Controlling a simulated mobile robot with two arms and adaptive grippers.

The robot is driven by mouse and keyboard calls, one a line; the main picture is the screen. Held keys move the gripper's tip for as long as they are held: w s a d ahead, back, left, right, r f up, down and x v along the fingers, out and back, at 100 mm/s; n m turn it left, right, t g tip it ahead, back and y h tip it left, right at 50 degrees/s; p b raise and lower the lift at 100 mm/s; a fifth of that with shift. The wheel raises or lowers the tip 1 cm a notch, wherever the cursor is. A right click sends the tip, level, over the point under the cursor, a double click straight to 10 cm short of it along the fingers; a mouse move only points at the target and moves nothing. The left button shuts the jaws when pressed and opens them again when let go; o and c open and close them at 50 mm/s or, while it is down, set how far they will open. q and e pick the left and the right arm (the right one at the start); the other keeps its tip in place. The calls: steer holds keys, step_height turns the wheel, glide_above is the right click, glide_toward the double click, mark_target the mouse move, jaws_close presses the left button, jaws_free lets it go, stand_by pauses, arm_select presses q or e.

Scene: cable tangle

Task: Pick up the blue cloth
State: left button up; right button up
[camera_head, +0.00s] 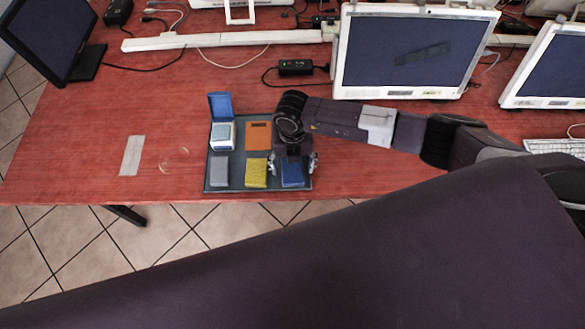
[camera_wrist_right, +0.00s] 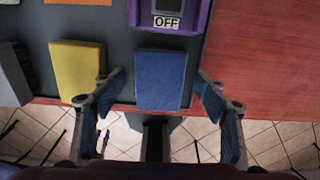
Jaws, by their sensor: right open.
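The blue cloth (camera_head: 292,178) is a folded block at the front right corner of the dark tray (camera_head: 236,188). In the right wrist view the blue cloth (camera_wrist_right: 160,78) shows between the two fingers. My right gripper (camera_head: 292,163) is open, with one finger on each side of the cloth, above the tray's front edge. It holds nothing; the height gap to the cloth is hard to tell. My left gripper is not in view.
A yellow cloth (camera_head: 256,172) lies close left of the blue one, beside the left finger. A grey cloth (camera_head: 220,172), an orange cloth (camera_head: 258,136) and a white device (camera_head: 222,136) share the tray. A purple box marked OFF (camera_wrist_right: 168,14) is just behind. Monitors (camera_head: 412,52) stand behind.

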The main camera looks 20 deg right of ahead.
mark_target(292, 168)
steer(key=shift+f, duration=0.35)
steer(key=c, duration=1.2)
steer(key=shift+o, duration=0.2)
steer(key=shift+r, duration=0.15)
step_height(292, 168, up, 20)
steer(key=b, duration=0.4)
